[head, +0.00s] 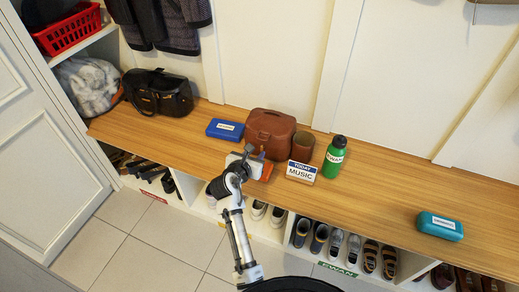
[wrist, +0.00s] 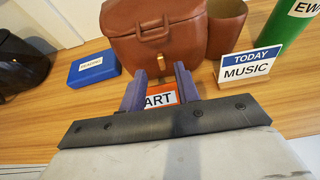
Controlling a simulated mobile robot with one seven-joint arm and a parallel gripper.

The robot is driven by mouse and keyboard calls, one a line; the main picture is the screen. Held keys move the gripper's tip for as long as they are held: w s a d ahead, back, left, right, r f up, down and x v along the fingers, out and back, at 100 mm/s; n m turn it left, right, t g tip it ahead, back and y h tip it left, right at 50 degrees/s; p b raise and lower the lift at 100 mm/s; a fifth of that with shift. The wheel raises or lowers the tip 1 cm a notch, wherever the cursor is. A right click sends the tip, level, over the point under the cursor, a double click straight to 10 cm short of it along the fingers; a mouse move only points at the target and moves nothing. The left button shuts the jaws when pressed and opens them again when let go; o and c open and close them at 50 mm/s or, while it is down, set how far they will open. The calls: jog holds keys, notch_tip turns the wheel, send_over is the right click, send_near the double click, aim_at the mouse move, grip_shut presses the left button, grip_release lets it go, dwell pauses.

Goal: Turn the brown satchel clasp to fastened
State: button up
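The brown satchel (head: 270,132) stands upright on the wooden bench. It also shows in the wrist view (wrist: 190,40), with a handle on its flap and a small gold clasp (wrist: 162,58) at the front, which looks upright. Whether the clasp is fastened I cannot tell. My gripper (head: 254,158) is in front of the satchel. In the wrist view my gripper (wrist: 160,78) has its two fingers apart with the clasp beyond the gap, and nothing is held between them. Whether a finger touches the satchel is unclear.
An orange ART box (wrist: 160,97) lies under my fingers. A brown cup (head: 303,146), MUSIC sign (head: 301,171) and green bottle (head: 333,157) stand right of the satchel. A blue case (head: 224,129) and black bag (head: 158,92) are left.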

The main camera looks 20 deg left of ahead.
aim_at(262, 146)
jog(key=shift+x, duration=2.75)
grip_shut()
